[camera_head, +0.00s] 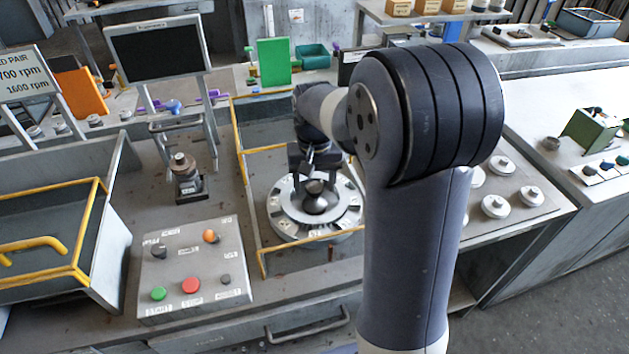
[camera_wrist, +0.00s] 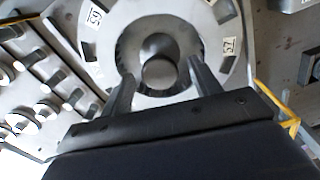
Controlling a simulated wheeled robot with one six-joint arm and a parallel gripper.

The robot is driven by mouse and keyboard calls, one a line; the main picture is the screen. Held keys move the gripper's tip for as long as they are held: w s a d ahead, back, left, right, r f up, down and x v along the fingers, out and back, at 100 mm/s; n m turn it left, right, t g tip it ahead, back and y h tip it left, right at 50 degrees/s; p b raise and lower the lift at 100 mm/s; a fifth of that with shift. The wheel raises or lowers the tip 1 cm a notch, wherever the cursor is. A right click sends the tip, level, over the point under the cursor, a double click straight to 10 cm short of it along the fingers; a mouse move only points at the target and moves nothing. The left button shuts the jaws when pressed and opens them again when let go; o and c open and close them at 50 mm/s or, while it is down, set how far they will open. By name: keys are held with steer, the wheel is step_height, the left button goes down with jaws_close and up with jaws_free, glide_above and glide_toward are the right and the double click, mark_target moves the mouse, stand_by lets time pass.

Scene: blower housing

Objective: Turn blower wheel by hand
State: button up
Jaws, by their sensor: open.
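The blower wheel (camera_head: 285,222) is a light round disc with dark slots and small labels around a dark rounded hub. It lies in a yellow-edged bay on the bench. In the wrist view the wheel (camera_wrist: 105,45) fills the upper middle, with its hub (camera_wrist: 160,70) near the centre. My gripper (camera_head: 316,172) is over the wheel, pointing down at the hub. In the wrist view my gripper (camera_wrist: 157,75) has its two fingers apart, one on each side of the hub. I cannot tell whether the fingers touch it.
A control panel (camera_head: 195,268) with green, red and orange controls is left of the bay. Yellow rails (camera_head: 241,165) edge the bay. A small post fixture (camera_head: 187,178) and a dark screen (camera_head: 158,52) stand behind the panel. White round parts (camera_head: 495,206) sit on the right.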

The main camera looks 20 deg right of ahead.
mark_target(315, 187)
steer(key=shift+c, duration=0.3)
jaws_close()
steer(key=shift+n+p, duration=0.35)
steer(key=shift+n, duration=1.55)
steer(key=shift+o, duration=0.3)
jaws_free()
steer(key=shift+r, duration=0.1)
step_height(315, 187, up, 11)
steer(key=shift+f, duration=0.2)
